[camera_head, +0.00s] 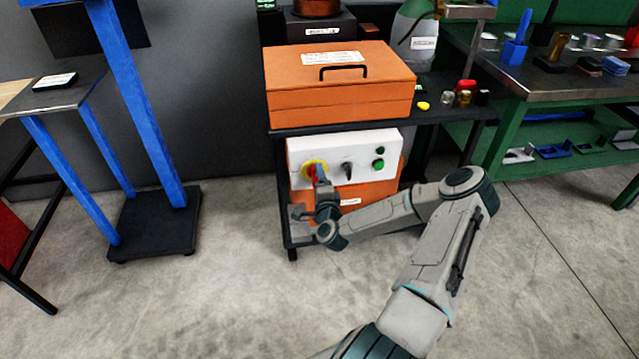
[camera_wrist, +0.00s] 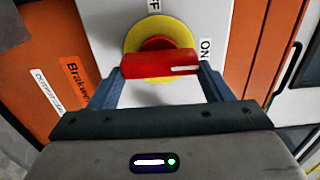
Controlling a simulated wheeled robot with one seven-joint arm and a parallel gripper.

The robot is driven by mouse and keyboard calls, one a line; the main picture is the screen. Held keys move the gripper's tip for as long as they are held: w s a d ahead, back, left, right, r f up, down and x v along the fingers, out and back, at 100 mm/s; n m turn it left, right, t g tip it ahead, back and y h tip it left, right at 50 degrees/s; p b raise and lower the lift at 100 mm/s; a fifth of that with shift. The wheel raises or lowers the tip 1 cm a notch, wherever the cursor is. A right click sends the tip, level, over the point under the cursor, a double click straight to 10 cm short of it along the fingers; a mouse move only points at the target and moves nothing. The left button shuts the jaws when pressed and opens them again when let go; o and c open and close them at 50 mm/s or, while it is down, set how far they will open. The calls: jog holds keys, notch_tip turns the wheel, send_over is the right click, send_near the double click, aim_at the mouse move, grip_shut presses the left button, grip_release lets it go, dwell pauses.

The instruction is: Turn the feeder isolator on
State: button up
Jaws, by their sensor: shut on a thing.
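The feeder isolator is a red handle (camera_wrist: 150,66) on a round yellow plate (camera_wrist: 176,29), set in a white panel; it also shows in the head view (camera_head: 311,171). In the wrist view the handle lies nearly level across the picture. The white mark at its right end points towards the side with the ON label (camera_wrist: 205,50). A partly cut-off OFF label (camera_wrist: 153,6) stands above the plate. My gripper (camera_wrist: 161,71) is shut on the handle, one finger at each end. In the head view my gripper (camera_head: 318,181) partly covers the handle.
An orange toolbox (camera_head: 340,95) sits on the black cart above. A blue stand (camera_head: 139,100) is left; a green workbench (camera_head: 520,95) is right.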

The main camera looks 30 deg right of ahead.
jog(key=shift+f, duration=0.1)
dwell(0.3)
jog(key=o, duration=1)
jog(key=v, duration=1.4)
jog(key=shift+w, duration=0.1)
